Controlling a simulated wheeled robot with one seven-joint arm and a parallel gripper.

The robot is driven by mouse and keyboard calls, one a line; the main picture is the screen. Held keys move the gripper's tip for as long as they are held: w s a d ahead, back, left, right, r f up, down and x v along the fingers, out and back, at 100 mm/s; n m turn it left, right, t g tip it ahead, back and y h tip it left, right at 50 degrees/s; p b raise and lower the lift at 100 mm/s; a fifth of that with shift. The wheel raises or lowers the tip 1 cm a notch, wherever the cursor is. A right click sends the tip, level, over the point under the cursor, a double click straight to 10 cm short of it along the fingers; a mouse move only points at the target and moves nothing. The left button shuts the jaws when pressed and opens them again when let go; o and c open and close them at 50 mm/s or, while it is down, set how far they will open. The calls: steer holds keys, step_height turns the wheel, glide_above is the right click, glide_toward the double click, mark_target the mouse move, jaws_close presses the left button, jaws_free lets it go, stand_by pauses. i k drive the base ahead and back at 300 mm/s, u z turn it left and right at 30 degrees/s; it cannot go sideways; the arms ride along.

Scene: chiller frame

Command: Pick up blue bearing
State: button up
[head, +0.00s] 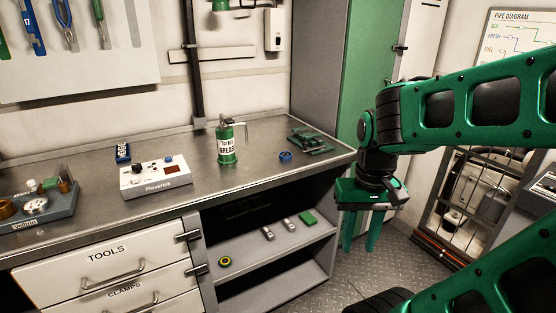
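A small blue ring-shaped bearing (286,156) lies on the grey metal workbench (262,180), right of the grease can and left of some green parts. My gripper (361,234) hangs off the right end of the bench, pointing down, to the right of the bearing and apart from it. Its two green fingers show a gap between them, with nothing seen held. The fingertips hang lower in the picture than the bench top.
A green grease can (226,145) stands left of the bearing. Green parts (311,143) lie behind it to the right. A white box with knobs (156,176) is further left. Open shelves (275,250) hold small items. A green cabinet (340,65) stands behind.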

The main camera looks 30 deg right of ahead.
mark_target(285, 155)
steer(key=u, duration=2.1)
steer(key=k, duration=1.15)
steer(key=z, duration=1.7)
steer(key=i, duration=0.5)
steer(key=u, duration=0.1)
